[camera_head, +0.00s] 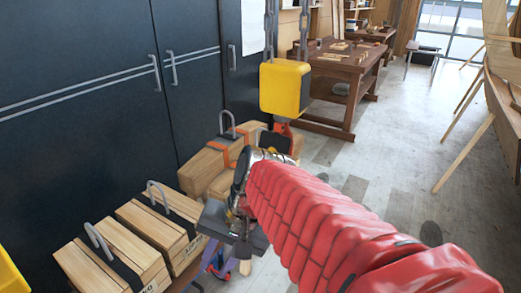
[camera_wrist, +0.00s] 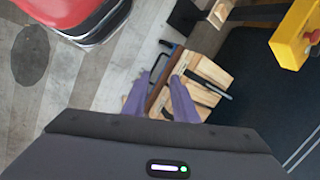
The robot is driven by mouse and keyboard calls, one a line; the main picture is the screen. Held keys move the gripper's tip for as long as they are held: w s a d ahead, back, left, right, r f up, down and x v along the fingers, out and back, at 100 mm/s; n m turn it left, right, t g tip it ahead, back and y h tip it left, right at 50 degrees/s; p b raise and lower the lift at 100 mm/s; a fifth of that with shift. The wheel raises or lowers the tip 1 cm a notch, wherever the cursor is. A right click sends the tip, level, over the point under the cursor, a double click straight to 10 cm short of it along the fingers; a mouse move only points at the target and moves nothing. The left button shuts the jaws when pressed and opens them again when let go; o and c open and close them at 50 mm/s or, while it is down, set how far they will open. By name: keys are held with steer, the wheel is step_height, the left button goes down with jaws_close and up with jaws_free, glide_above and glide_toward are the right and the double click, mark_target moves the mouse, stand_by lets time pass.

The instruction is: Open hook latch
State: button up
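The yellow hoist block (camera_head: 286,88) hangs on chains near the upper middle of the head view. An orange-red hook (camera_head: 281,127) shows below it, partly hidden by a dark part and my arm; its latch cannot be made out. My gripper (camera_head: 212,257) is lower and nearer than the hook, pointing down beside the wooden blocks. In the wrist view, the two purple fingers of my gripper (camera_wrist: 160,76) stand apart with nothing held between them. The hook is not recognisable in the wrist view.
Wooden blocks with metal loops (camera_head: 112,262) stand in a row left of my gripper, also in the wrist view (camera_wrist: 208,75). Dark cabinets (camera_head: 80,110) line the left. A workbench (camera_head: 338,70) stands behind; the floor (camera_head: 390,170) to the right is largely clear.

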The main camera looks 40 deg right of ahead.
mark_target(259, 146)
steer(key=w+d+r+m+t+y, duration=0.2)
steer(key=w+d+m+t+y, duration=0.15)
steer(key=d+m, duration=0.4)
steer(key=w+d+r+m+t+y, duration=0.2)
steer(key=w+d+m, duration=0.2)
steer(key=d+m, duration=0.3)
steer(key=s+d+r+m+t+h, duration=0.1)
steer(key=d+m+t, duration=0.3)
steer(key=d, duration=0.5)
steer(key=s+d+r+m+t+h, duration=0.1)
steer(key=s+d+r+m+t, duration=0.1)
steer(key=d+m, duration=0.5)
steer(key=s+d+t, duration=0.1)
steer(key=d+t, duration=0.1)
steer(key=d, duration=0.1)
steer(key=shift+r+m, duration=0.35)
steer(key=shift+t+h, duration=0.25)
steer(key=x, duration=1.3)
steer(key=shift+w+a+f, duration=0.1)
steer(key=shift+w, duration=0.25)
